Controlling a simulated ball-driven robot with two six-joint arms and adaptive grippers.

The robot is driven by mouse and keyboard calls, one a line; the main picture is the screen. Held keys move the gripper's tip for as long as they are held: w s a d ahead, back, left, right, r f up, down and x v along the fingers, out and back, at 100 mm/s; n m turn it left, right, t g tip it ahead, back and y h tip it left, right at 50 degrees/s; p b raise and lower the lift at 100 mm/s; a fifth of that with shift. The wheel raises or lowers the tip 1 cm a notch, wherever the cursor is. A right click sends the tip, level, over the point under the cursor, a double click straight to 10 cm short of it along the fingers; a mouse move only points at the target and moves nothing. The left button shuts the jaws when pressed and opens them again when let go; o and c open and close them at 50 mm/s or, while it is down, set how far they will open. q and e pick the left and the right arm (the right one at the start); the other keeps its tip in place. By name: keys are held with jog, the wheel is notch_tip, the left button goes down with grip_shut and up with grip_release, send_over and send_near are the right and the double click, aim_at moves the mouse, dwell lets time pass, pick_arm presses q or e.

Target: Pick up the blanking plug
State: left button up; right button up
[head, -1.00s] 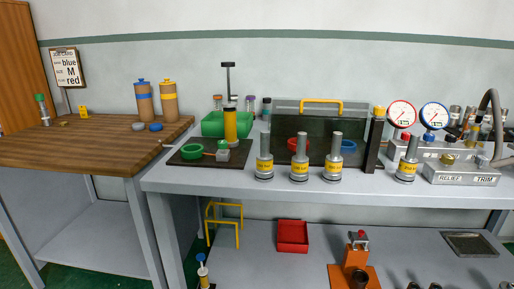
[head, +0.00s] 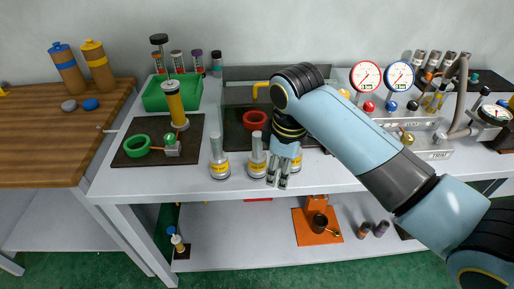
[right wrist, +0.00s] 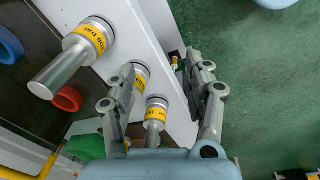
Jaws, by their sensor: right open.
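Three silver stepped cylinders with yellow bands stand near the front edge of the bench: a left one (head: 218,160), a middle one (head: 257,157) and a right one (head: 297,160) partly hidden by my gripper. No part is marked as the blanking plug, so I cannot tell which it is. My right gripper (head: 278,180) points down in front of the middle and right cylinders, open and empty. In the right wrist view its spread fingers (right wrist: 163,85) are near two banded cylinders (right wrist: 156,115); a larger-looking cylinder (right wrist: 88,42) is at upper left. My left gripper is out of view.
A dark mat (head: 131,160) holds a green ring (head: 137,146) and a yellow-bodied cylinder (head: 174,104). A red ring (head: 255,120) lies behind the silver cylinders. Gauges (head: 366,76) stand at the back right. An orange vise (head: 317,222) is on the lower shelf.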

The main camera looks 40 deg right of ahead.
aim_at(257, 147)
jog(key=w+r+n, duration=0.1)
jog(key=w+r, duration=0.1)
jog(key=w, duration=0.1)
jog(key=w+d+r+n+g, duration=0.1)
jog(key=w+r+n, duration=0.1)
jog(key=w+r, duration=0.1)
jog(key=w+r+n+p, duration=0.1)
jog(key=w+r, duration=0.2)
jog(key=shift+w+d+r+y, duration=0.1)
jog(key=shift+d+r+y, duration=0.1)
jog(key=shift+y, duration=0.1)
jog(key=shift+n, duration=0.3)
notch_tip(257, 147, down, 5)
jog(key=shift+r, duration=0.2)
jog(key=f, duration=0.3)
jog(key=f+p, duration=0.1)
jog(key=f, duration=0.1)
jog(key=shift+w+a+f, duration=0.3)
jog(key=shift+w+a, duration=0.05)
jog(key=shift+w, duration=0.05)
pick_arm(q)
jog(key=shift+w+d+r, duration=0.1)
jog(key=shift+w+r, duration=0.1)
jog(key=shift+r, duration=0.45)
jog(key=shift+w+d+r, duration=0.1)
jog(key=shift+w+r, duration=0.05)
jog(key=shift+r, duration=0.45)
pick_arm(e)
grip_shut()
